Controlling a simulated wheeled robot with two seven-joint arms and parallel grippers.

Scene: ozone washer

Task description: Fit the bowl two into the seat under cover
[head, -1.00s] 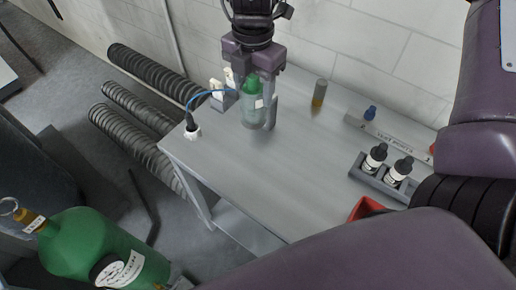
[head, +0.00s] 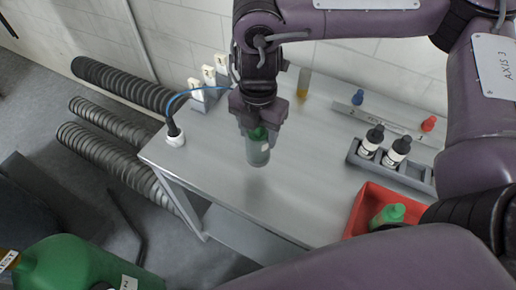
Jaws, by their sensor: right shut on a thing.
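My right gripper (head: 257,118) points down over the table and is shut on a translucent grey-green bowl with a green top (head: 258,150). The bowl hangs upright near the middle of the table, and the fingers hide part of its top. I cannot read a number on it, so I cannot confirm that it is bowl two. No seat under a cover can be clearly made out. My left gripper is not in view.
The grey table (head: 230,190) has a white fitting with a black plug and blue tube (head: 175,137) at left. White-capped parts (head: 208,78) stand behind. A bottle rack (head: 375,160) and a red bin (head: 363,205) with a green-topped item (head: 390,215) are at right. An amber vial (head: 303,83) stands at the back.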

